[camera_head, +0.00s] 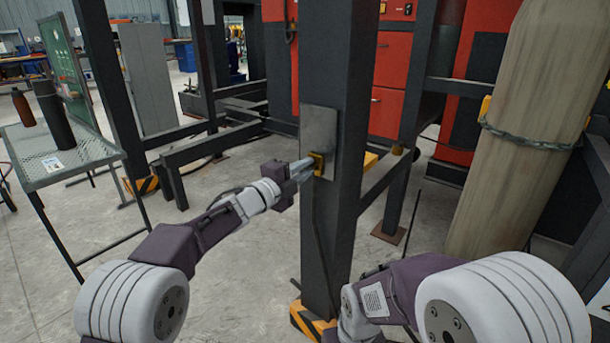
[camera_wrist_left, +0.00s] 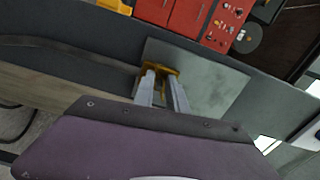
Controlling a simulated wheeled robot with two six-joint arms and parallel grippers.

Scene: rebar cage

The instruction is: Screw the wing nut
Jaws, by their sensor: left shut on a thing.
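A yellow wing nut (camera_head: 317,163) sits against a grey plate (camera_head: 319,128) on the dark upright post (camera_head: 333,60). My left gripper (camera_head: 308,167) reaches in from the left and is shut on the wing nut. In the left wrist view, the two fingers of my left gripper (camera_wrist_left: 163,88) meet the yellow wing nut (camera_wrist_left: 160,70) at the lower left part of the grey plate (camera_wrist_left: 195,75). The fingertips cover part of the nut, and its thread is hidden. My right arm shows at the lower right in the head view; its gripper is not visible.
A mesh table (camera_head: 82,162) with a dark bottle (camera_head: 53,115) and a brown bottle (camera_head: 23,107) stands at the left. A large tan cylinder (camera_head: 520,130) held by a chain (camera_head: 525,138) stands at the right. Dark frame bars (camera_head: 215,143) run behind the post.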

